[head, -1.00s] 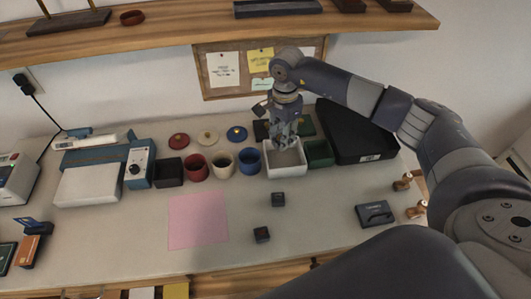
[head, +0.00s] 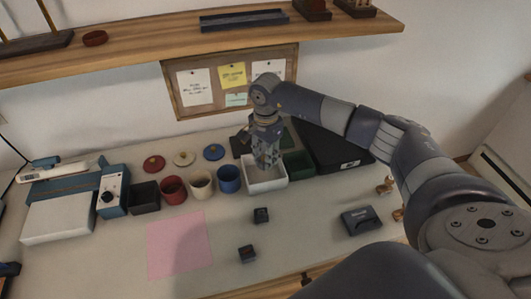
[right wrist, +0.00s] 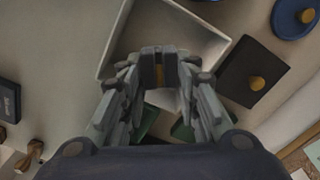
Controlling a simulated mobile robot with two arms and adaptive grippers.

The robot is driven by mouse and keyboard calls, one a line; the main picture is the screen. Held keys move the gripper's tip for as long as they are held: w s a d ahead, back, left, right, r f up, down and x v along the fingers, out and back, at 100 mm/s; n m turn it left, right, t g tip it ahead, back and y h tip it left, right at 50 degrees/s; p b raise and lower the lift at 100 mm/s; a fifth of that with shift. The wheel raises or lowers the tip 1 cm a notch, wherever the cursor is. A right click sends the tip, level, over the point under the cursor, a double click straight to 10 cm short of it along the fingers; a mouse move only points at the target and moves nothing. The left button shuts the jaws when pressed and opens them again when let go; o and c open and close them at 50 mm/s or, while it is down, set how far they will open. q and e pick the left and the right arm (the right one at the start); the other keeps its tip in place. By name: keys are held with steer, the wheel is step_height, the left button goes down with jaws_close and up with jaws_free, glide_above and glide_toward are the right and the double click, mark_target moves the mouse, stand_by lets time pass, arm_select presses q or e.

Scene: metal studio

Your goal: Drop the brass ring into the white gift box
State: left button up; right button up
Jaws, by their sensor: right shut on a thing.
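The white gift box (head: 268,187) stands open on the table, in the row of containers between the blue cup and the green box. It also shows in the right wrist view (right wrist: 150,30), below the fingers. My right gripper (head: 266,167) points down over the box, its fingertips at about rim height in the head view. My left gripper is not in view.
The blue cup (head: 229,180) and green box (head: 299,165) flank the white box closely. A large black case (head: 325,150) lies at the right. Lids lie behind the row, including a black one (right wrist: 253,72). A pink sheet (head: 180,245) lies in front, with small dark blocks beside it.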

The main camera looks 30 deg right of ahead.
stand_by(0.6)
steer(key=o, duration=0.9)
steer(key=shift+o, duration=0.2)
step_height(320, 180, up, 12)
stand_by(0.6)
